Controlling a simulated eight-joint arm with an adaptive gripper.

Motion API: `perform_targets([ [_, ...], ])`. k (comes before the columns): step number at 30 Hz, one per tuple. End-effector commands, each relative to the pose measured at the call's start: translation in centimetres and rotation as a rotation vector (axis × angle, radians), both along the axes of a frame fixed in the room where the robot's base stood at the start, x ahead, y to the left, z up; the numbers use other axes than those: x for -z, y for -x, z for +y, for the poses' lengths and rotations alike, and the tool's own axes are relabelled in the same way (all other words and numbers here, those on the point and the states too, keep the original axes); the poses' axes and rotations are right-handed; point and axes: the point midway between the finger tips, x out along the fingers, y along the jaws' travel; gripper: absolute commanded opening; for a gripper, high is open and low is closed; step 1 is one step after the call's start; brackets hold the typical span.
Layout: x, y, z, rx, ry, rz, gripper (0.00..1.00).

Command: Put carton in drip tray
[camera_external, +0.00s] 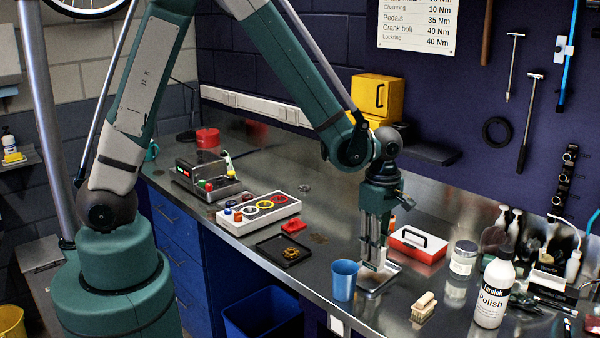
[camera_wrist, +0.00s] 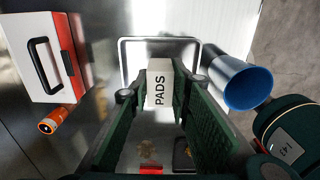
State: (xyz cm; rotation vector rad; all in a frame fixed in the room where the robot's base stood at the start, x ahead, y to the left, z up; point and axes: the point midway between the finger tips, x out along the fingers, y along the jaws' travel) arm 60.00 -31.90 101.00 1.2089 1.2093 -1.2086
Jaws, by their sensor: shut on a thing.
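A white carton (camera_wrist: 158,88) marked PADS sits between the two green fingers of my gripper (camera_wrist: 160,105) in the wrist view. My gripper is shut on it. In the external view my gripper (camera_external: 374,258) points down over the drip tray, and the carton is mostly hidden by the fingers. The drip tray, a shallow metal tray with a bright rim (camera_external: 398,272), lies on the bench directly below. Its rim (camera_wrist: 160,39) also shows around the carton's far end in the wrist view. I cannot tell whether the carton touches the tray floor.
A blue cup (camera_external: 344,280) stands close left of the tray. A red-and-white case (camera_external: 418,244) lies behind it. A brush (camera_external: 424,307), a jar (camera_external: 463,258) and a polish bottle (camera_external: 493,290) stand to the right. A black tray (camera_external: 270,247) lies farther left.

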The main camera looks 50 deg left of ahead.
Motion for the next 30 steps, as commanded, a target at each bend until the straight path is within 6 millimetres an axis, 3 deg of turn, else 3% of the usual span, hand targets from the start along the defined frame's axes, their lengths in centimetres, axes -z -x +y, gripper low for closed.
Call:
perform_targets([
  [9,2.4,0.0,0.0,0.0,0.0,0.0,0.08],
  [25,3.0,0.0,0.0,0.0,0.0,0.0,0.08],
  [26,2.9,0.0,0.0,0.0,0.0,0.0,0.23],
  [28,2.9,0.0,0.0,0.0,0.0,0.0,0.32],
  [30,2.8,0.0,0.0,0.0,0.0,0.0,0.35],
])
